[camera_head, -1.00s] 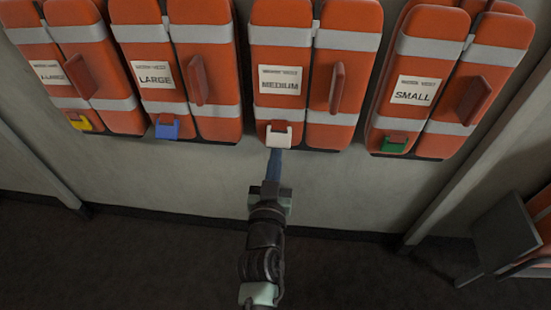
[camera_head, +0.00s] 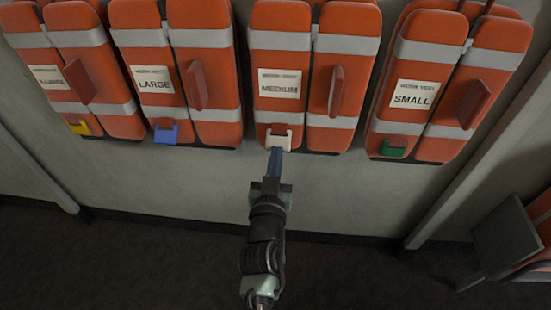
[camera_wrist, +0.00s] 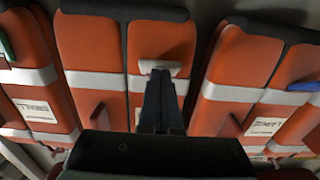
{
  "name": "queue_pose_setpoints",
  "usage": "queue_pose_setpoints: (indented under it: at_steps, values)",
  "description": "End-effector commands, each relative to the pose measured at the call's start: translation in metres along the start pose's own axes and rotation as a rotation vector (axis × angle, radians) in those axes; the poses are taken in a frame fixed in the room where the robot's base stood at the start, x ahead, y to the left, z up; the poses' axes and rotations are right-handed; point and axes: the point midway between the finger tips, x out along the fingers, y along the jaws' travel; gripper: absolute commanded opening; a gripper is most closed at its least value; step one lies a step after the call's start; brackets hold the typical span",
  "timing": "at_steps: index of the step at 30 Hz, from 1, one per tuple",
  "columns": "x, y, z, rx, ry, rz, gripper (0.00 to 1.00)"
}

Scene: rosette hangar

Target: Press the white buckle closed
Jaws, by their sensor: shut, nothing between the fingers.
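The white buckle (camera_head: 279,141) sits at the lower end of the vest labelled MEDIUM (camera_head: 280,60), on the wall in the middle of the head view. Its white top edge also shows in the wrist view (camera_wrist: 160,67), where labels appear upside down. My gripper (camera_head: 275,153) is shut and empty, pointing up at the buckle from below. In the wrist view my shut fingertips (camera_wrist: 159,76) overlap the buckle's lower middle and hide part of it. They are touching it or very near; I cannot tell which. I cannot tell whether the buckle is latched.
Red handles such as this one (camera_head: 336,91) stick out from the vests. A chair (camera_head: 508,243) stands at the right. The floor below is clear.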

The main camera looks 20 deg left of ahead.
Motion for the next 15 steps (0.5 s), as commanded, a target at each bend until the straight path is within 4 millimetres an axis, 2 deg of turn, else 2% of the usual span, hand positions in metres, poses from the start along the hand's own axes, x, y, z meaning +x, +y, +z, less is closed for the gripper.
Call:
queue_pose_setpoints:
  at_steps: [15]
  values:
    - [0.013, 0.000, 0.000, 0.000, 0.001, 0.000, 0.00]
